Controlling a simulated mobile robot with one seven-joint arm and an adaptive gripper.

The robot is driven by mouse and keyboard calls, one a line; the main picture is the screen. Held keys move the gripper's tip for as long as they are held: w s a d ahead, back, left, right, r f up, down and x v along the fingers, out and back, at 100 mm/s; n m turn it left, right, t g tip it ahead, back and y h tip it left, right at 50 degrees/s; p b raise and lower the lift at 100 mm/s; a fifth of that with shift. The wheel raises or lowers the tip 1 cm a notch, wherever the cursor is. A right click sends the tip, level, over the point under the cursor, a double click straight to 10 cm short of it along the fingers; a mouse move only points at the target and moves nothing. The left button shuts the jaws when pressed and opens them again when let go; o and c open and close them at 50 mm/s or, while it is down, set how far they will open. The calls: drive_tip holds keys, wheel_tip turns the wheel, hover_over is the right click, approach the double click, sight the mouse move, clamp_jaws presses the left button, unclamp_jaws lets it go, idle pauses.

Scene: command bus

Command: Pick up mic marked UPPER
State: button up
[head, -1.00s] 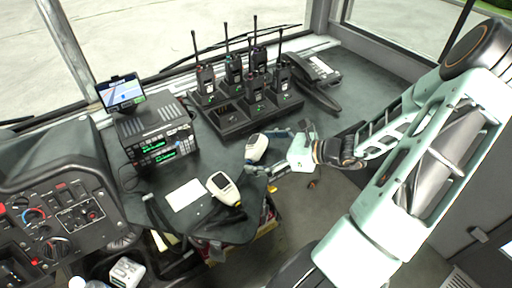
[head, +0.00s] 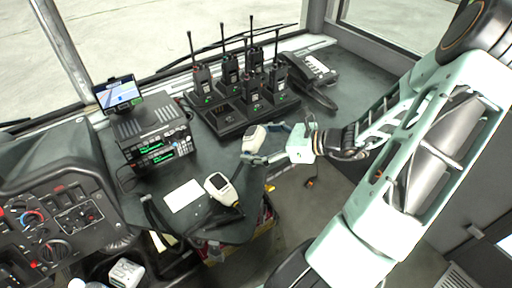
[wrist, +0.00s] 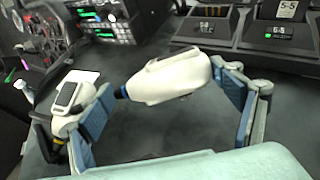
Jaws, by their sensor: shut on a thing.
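A white hand mic (head: 254,138) is between the fingers of my gripper (head: 268,143), near the desk edge in front of the radio rack. In the wrist view this mic (wrist: 172,77) lies across between the two blue-padded fingers (wrist: 168,105), and the gripper is shut on it. I cannot tell how far it is above the desk. A second white mic (head: 220,187) with a dark face lies at the desk's front edge; it also shows in the wrist view (wrist: 74,98), behind the left finger. No marking is legible on either mic.
A black rack (head: 229,126) with several handheld radios stands behind the held mic. A desk phone (head: 314,72) is at the back right. A stacked radio unit (head: 155,140) and a tablet (head: 119,93) stand left. White paper (head: 184,196) lies beside the second mic.

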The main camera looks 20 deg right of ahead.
drive_tip(key=s+r+p, duration=0.1)
drive_tip(key=s+r, duration=0.3)
drive_tip(key=s, duration=0.3)
drive_tip(key=s+d+r+p, duration=0.1)
drive_tip(key=s+r, duration=0.4)
drive_tip(key=s, duration=0.1)
drive_tip(key=shift+s+r, duration=0.15)
drive_tip(key=shift+s, duration=0.2)
